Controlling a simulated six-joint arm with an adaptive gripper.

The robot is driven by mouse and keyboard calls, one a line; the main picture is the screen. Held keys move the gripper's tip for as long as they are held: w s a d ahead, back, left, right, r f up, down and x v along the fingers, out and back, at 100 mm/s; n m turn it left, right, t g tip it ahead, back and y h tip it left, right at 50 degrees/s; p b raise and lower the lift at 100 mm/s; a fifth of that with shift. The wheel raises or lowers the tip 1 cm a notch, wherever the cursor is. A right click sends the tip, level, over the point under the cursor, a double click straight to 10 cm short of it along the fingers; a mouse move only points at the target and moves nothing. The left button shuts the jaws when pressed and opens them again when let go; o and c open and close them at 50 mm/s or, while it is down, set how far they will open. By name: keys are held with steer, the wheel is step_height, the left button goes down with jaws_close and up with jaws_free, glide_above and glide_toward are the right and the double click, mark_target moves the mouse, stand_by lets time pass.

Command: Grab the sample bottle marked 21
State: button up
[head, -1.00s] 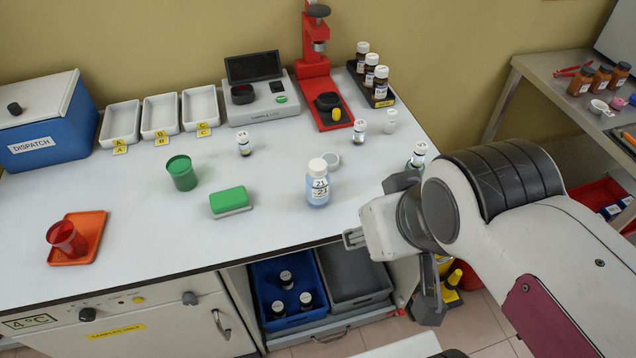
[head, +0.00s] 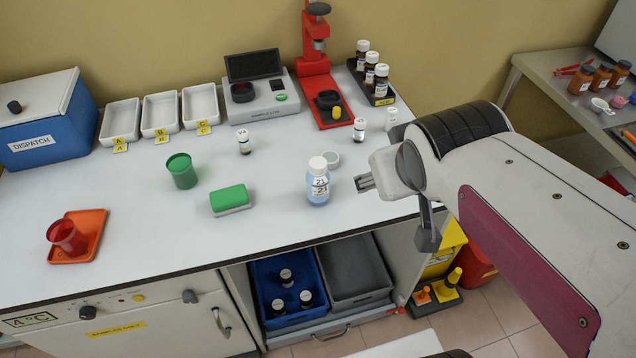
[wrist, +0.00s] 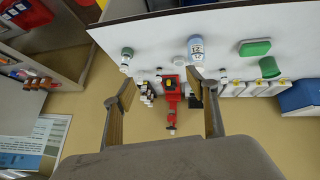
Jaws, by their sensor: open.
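The sample bottle marked 21 (head: 318,185) stands upright on the white bench. It is a clear bottle with pale blue liquid, a white cap and a label. In the wrist view the bottle (wrist: 195,48) shows upside down, just beyond the tip of one finger. My gripper (head: 366,183) is to the right of the bottle, apart from it, with its tips pointing left. In the wrist view my gripper (wrist: 167,88) has its fingers spread with nothing held between them.
A small round dish (head: 331,160) lies close behind the bottle. A green block (head: 230,199) and a green cup (head: 182,172) are to its left. A red press (head: 317,90) and dark vials in a rack (head: 382,95) stand behind. Bench immediately left of the bottle is clear.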

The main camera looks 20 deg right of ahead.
steer(key=w+d+f+n+t+y, duration=0.1)
steer(key=w+d+f+n+t, duration=0.2)
steer(key=w, duration=0.6)
steer(key=w+d+f+n+t+y, duration=0.1)
steer(key=w+d+f+n, duration=0.3)
steer(key=w, duration=0.6)
steer(key=n+t+y, duration=0.1)
steer(key=n+y, duration=0.1)
steer(key=y, duration=1)
glide_toward(329, 182)
steer(key=w, duration=0.1)
steer(key=w+a, duration=0.1)
steer(key=w, duration=0.1)
steer(key=w+a, duration=0.1)
steer(key=w, duration=0.1)
steer(key=shift+a+f, duration=0.2)
steer(key=shift+f, duration=0.15)
steer(key=shift+s+a+f+y, duration=0.1)
steer(key=shift+s+a+y, duration=0.25)
steer(key=shift+s, duration=0.2)
steer(key=shift+s+a+t, duration=0.1)
steer(key=shift+s+t, duration=0.05)
steer(key=shift+t, duration=0.15)
steer(key=shift+x, duration=1.25)
